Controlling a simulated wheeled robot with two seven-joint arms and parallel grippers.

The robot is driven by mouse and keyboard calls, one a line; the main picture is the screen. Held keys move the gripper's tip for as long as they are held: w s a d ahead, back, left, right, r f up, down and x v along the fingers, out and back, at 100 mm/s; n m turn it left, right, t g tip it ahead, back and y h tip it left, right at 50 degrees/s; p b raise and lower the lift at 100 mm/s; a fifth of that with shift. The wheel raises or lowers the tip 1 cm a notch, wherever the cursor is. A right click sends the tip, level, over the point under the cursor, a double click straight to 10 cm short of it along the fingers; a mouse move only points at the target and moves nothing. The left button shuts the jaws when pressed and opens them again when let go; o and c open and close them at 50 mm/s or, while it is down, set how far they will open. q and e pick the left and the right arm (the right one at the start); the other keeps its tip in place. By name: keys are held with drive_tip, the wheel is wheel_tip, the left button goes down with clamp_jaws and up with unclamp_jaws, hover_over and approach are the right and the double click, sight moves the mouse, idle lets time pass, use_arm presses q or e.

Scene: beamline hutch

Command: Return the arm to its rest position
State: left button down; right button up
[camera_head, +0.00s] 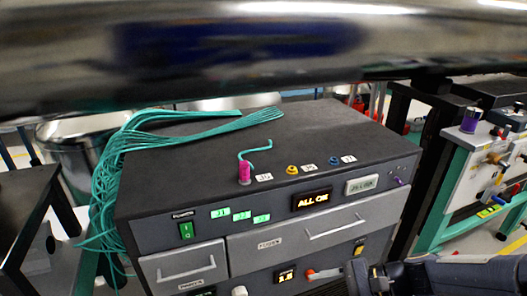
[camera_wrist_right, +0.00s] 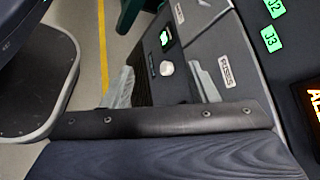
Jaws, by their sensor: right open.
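My right arm comes in at the lower right of the head view, in front of the dark equipment cabinet (camera_head: 330,120). Its gripper (camera_head: 371,278) is at the bottom edge, close to the cabinet's front and partly cut off. In the right wrist view the gripper (camera_wrist_right: 163,86) shows two pale fingers standing wide apart with nothing between them. The cabinet front, with a drawer label and green-lit tags, lies beyond them. My left gripper is not in view.
A large shiny pipe (camera_head: 250,55) crosses the top of the head view. Teal cables (camera_head: 108,165) drape over the cabinet's left side. A pink connector (camera_head: 244,172) stands on top. A white-and-teal bench (camera_head: 470,165) is at right. A dark table (camera_head: 25,205) is at left.

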drive_tip(key=s+d+r+n+t+h, duration=0.25)
drive_tip(key=s+n+h, duration=0.2)
drive_tip(key=s, duration=0.25)
drive_tip(key=s+d+r+n+t+h, duration=0.1)
drive_tip(key=s+d+r+n+h, duration=0.3)
drive_tip(key=s+n, duration=0.25)
use_arm(q)
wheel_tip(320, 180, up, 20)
drive_tip(key=p, duration=1.9)
drive_tip(key=shift+p, duration=0.4)
use_arm(e)
wheel_tip(320, 180, up, 19)
drive_tip(key=s, duration=0.1)
drive_tip(key=shift+d+r+m, duration=0.15)
drive_tip(key=shift+d+m, duration=0.15)
drive_tip(key=shift+d, duration=0.05)
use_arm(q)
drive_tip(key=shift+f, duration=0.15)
